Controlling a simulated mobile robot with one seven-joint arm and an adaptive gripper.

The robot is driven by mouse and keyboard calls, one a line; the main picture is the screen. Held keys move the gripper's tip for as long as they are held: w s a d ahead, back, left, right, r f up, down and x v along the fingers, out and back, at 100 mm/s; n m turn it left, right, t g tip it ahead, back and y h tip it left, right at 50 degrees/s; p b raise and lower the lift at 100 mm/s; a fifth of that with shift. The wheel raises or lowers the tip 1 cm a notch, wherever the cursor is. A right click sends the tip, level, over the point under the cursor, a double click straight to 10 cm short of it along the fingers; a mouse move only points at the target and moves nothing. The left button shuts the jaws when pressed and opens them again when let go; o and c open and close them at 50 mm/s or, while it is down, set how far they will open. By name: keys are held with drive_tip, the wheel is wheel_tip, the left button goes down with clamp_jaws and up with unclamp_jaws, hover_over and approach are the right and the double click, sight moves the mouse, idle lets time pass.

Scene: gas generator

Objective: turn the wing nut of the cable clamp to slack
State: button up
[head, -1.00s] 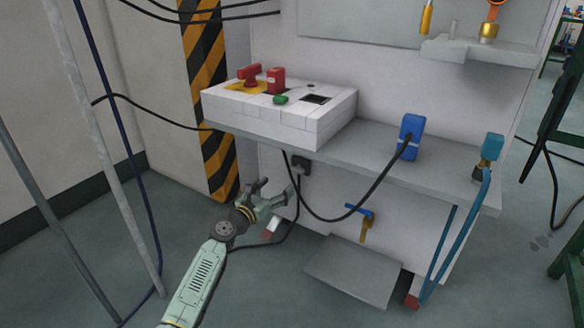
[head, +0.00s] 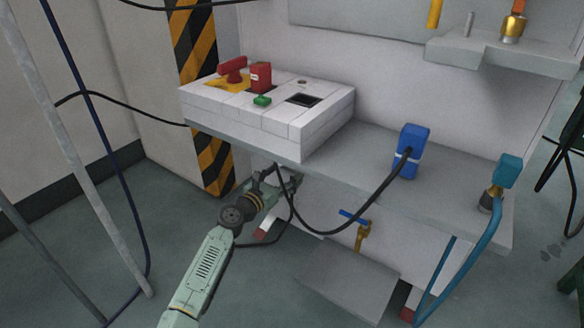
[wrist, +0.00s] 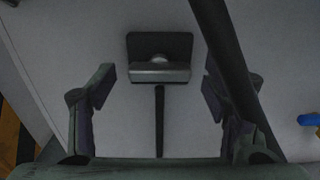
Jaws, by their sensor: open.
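The cable clamp shows in the wrist view as a dark square plate (wrist: 178,44) on the pale panel. A grey bar across its lower front, with a round pale stud above it, looks like the wing nut (wrist: 160,73). A thin black cable (wrist: 160,120) hangs straight down below it. My gripper (wrist: 158,88) is open, one finger on each side of the bar, with clear gaps and no contact visible. In the head view my gripper (head: 287,184) is under the shelf's left part, close to the panel, and mostly hides the clamp.
A thick black cable (head: 345,212) loops down from the blue plug (head: 408,150); in the wrist view it (wrist: 228,55) passes close by the right finger. The grey shelf (head: 370,158) overhangs my gripper. A blue-handled tap (head: 360,228) is to the right.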

drive_tip(key=shift+w+d, duration=0.2)
drive_tip(key=shift+w, duration=0.1)
drive_tip(key=shift+c, duration=0.2)
drive_tip(key=c, duration=1.1)
